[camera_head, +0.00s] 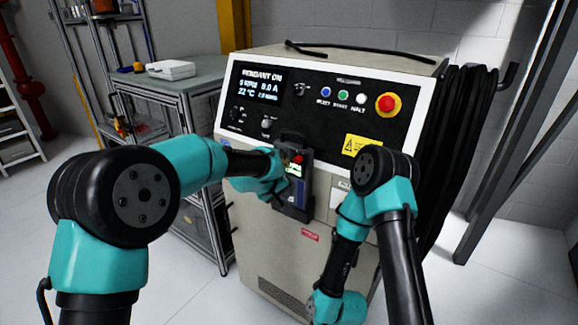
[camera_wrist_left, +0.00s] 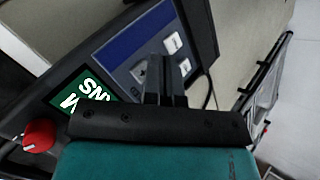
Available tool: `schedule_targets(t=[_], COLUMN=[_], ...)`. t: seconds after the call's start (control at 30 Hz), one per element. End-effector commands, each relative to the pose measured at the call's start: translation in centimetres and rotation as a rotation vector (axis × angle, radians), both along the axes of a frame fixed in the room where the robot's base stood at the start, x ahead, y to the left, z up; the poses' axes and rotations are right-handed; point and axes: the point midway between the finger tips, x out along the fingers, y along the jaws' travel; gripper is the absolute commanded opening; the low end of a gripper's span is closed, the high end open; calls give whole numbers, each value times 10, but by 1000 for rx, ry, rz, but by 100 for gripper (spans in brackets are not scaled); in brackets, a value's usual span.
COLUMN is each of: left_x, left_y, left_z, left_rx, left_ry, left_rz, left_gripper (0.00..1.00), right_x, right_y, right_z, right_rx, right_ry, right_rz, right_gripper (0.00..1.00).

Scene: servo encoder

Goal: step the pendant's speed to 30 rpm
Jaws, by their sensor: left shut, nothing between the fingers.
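The pendant (camera_head: 302,195) is a dark handheld box hanging on the cabinet front, with a red button and a small green screen. In the left wrist view its blue panel (camera_wrist_left: 125,47) carries several pale buttons (camera_wrist_left: 172,43), beside the green screen (camera_wrist_left: 85,93) and red knob (camera_wrist_left: 38,135). My left gripper (camera_head: 284,181) is at the pendant's left side, shut and empty. Its fingertips (camera_wrist_left: 163,72) are over the button area; touching or apart I cannot tell.
The cabinet (camera_head: 270,255) carries a red emergency stop (camera_head: 388,104), small coloured buttons and knobs above the pendant. Black cables (camera_head: 455,150) hang on its right side. A metal workbench (camera_head: 200,82) stands at left. Grey floor is open in front.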

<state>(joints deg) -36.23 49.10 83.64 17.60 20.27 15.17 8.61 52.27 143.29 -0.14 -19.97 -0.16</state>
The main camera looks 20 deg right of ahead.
Motion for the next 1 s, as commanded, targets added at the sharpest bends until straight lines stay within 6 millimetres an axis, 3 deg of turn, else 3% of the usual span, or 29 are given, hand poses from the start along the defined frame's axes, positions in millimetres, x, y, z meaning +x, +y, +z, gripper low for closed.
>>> schedule_targets(t=[1.0], left_x=[6], left_y=[-7], left_z=[0], left_rx=[0], left_ry=[0], left_rz=[0], left_gripper=[0], right_x=[0], right_y=[0], right_z=[0], right_rx=[0], right_ry=[0], right_rz=[0], right_gripper=[43])
